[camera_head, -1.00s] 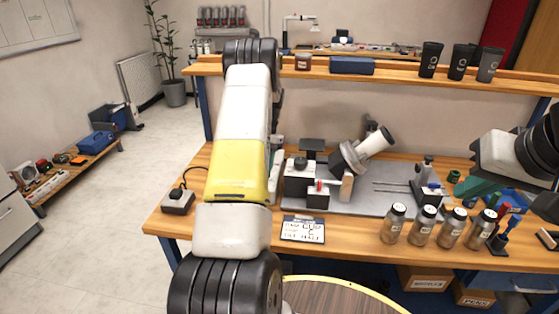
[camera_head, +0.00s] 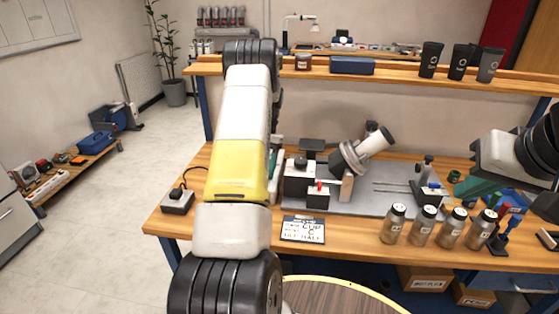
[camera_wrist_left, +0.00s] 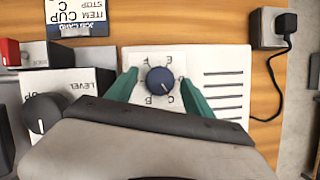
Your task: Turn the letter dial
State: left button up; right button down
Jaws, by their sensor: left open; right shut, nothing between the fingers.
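The letter dial (camera_wrist_left: 160,80) is a dark blue round knob with a white pointer line, on a white panel with letters around it. Its pointer faces down-right in the left wrist view, towards the letter C. My left gripper (camera_wrist_left: 158,88) is open, with one green finger on each side of the knob; I cannot tell whether they touch it. In the head view my left arm hides the dial. A job card (camera_head: 302,229) reading CUP and C lies on the bench; it also shows in the left wrist view (camera_wrist_left: 78,18). My right gripper (camera_head: 468,188) is shut and empty at the right.
A level knob (camera_wrist_left: 42,112) and a red part (camera_wrist_left: 10,52) are beside the dial panel. Several bottles (camera_head: 424,225) stand along the bench's front right. A tilted white device (camera_head: 362,150) stands mid-bench.

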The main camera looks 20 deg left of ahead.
pick_arm(q)
jog(key=v, duration=0.7)
jog(key=shift+r, duration=0.35)
jog(key=shift+w, duration=0.15)
notch_tip(320, 180, up, 7)
dwell(0.4)
